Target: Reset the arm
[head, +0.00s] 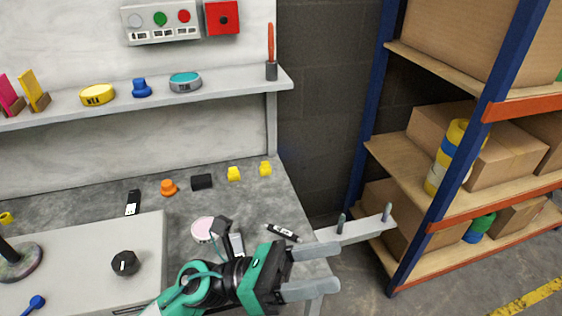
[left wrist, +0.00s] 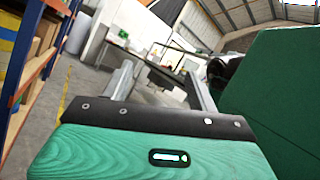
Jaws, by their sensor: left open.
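My left gripper (head: 316,271) reaches in from the bottom of the head view, its green and black body low and its two grey fingers pointing right. The fingers are apart with nothing between them. They are over the right end of the grey workbench (head: 262,205), near its edge. In the left wrist view the two fingers (left wrist: 160,85) also stand apart and empty, facing an open hall. My right gripper is in neither view.
A narrow ledge with pegs (head: 350,230) juts out right of the bench. A shelf rack with blue posts (head: 463,150) and boxes stands at right. Bare floor (head: 450,275) lies at lower right.

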